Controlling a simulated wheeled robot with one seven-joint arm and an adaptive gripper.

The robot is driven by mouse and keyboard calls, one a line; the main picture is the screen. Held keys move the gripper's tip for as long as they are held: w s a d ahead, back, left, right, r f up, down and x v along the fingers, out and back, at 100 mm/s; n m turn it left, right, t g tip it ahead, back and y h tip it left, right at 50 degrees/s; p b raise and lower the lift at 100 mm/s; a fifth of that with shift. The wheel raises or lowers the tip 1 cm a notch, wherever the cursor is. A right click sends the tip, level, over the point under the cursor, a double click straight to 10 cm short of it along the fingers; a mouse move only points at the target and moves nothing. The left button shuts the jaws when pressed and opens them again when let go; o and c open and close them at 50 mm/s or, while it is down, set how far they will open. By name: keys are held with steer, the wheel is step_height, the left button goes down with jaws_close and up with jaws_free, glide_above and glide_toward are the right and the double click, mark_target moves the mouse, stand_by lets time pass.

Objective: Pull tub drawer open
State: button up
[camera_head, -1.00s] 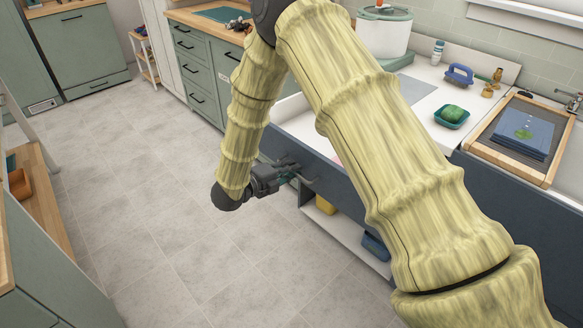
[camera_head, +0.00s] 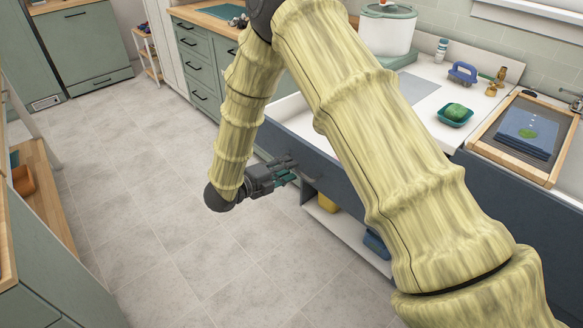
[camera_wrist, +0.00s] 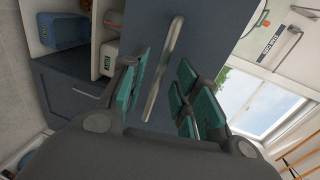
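My gripper (camera_head: 290,168) is at the drawer front in the head view. The fingers (camera_wrist: 160,92) are spread, with gaps showing on both sides of the bar. The drawer's inside is mostly hidden.
Below the drawer is an open white shelf (camera_head: 350,232) with a yellow item (camera_head: 326,204) and a blue container (camera_head: 376,244). The tiled floor to the left is clear.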

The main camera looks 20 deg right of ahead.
steer(key=v, duration=0.9)
steer(key=shift+a, duration=0.15)
steer(key=s+d+f+n+y+p, duration=0.1)
steer(key=s+d+f+n+y, duration=0.2)
steer(key=f+n, duration=0.35)
steer(key=s+d+f+n+t+y+p, duration=0.1)
steer(key=s+d+f+n+y, duration=0.2)
steer(key=f+n, duration=0.35)
steer(key=s+d+f+n+y+p, duration=0.1)
steer(key=s+d+f+n+y, duration=0.15)
steer(key=s+f+n, duration=0.35)
steer(key=s+f+n+g+y, duration=0.2)
steer(key=s+n, duration=0.2)
steer(key=s, duration=0.5)
steer(key=s+d+f+n+g+y+p, duration=0.1)
steer(key=s+f+n+g+y, duration=0.1)
steer(key=s, duration=0.7)
steer(key=s+d+f+n+g+y, duration=0.1)
steer(key=s+f+n+g+y, duration=0.1)
steer(key=s+n, duration=0.3)
steer(key=s+g, duration=0.1)
steer(key=s, duration=0.3)
steer(key=shift+f+n, duration=0.4)
